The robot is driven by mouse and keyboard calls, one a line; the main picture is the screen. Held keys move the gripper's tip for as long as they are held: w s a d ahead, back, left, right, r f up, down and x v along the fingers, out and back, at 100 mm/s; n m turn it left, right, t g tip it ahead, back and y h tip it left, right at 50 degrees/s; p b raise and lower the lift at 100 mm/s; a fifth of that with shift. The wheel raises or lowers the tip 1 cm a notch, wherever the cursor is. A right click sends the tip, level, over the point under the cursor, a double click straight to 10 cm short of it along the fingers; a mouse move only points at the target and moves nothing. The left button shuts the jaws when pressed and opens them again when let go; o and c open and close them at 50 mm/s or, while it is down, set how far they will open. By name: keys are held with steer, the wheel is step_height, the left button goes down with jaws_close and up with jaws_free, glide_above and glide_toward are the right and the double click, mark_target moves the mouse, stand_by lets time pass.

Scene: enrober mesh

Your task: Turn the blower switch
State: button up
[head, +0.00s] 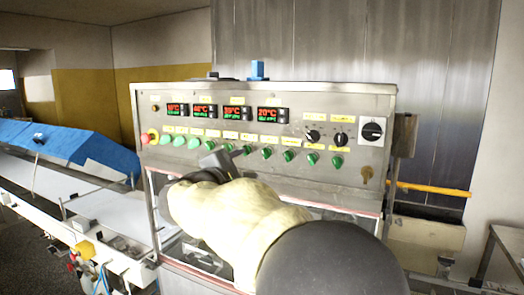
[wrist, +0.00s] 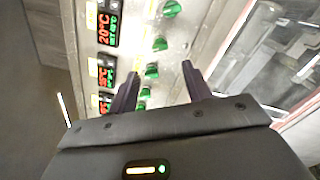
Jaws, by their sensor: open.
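A steel control panel (head: 200,100) carries a row of green rotary switches with yellow labels; the label text is too small to read, so I cannot tell which one is the blower switch. My gripper (head: 232,152) is in front of the middle of this row, with its jaws open and empty. In the wrist view, the two dark fingers of my gripper (wrist: 160,72) point at the panel, and a green switch (wrist: 152,71) shows between their tips. I cannot tell whether they touch it. My gripper and arm hide part of the row and the panel's lower edge.
Lit temperature displays (head: 234,113) sit above the switches. A red button (head: 145,139) is at the row's left end, black knobs (head: 341,139) and a larger black switch (head: 372,131) at the right. A blue-covered conveyor (head: 65,143) stands at left.

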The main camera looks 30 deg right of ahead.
mark_target(264, 155)
steer(key=p+x, duration=0.3)
steer(key=x, duration=0.7)
steer(key=shift+w+p, duration=0.1)
steer(key=shift+p, duration=0.25)
steer(key=c, duration=1)
